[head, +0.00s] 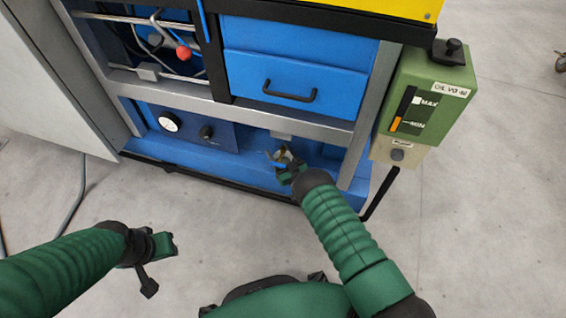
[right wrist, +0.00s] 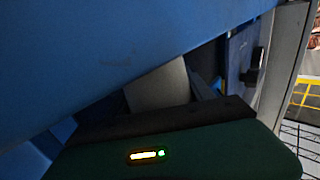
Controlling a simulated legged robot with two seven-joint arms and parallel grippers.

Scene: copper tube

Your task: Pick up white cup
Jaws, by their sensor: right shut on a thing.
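My right gripper (head: 283,160) reaches into the low blue bay of the machine, under the grey crossbar. It is shut on a small pale thing, which seems to be the white cup and is mostly hidden by the fingers. In the right wrist view a pale grey-white shape (right wrist: 158,86), likely the same cup, shows just beyond the dark edge of my gripper. It is dim and partly covered by a blue panel. My left gripper (head: 163,264) is open and empty over the floor at the lower left.
The blue machine has a drawer (head: 290,85) above the bay and a gauge panel (head: 190,128) to its left. A grey crossbar (head: 240,118) lies close above my right gripper. A green oil box (head: 425,100) hangs at the right. The floor in front is clear.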

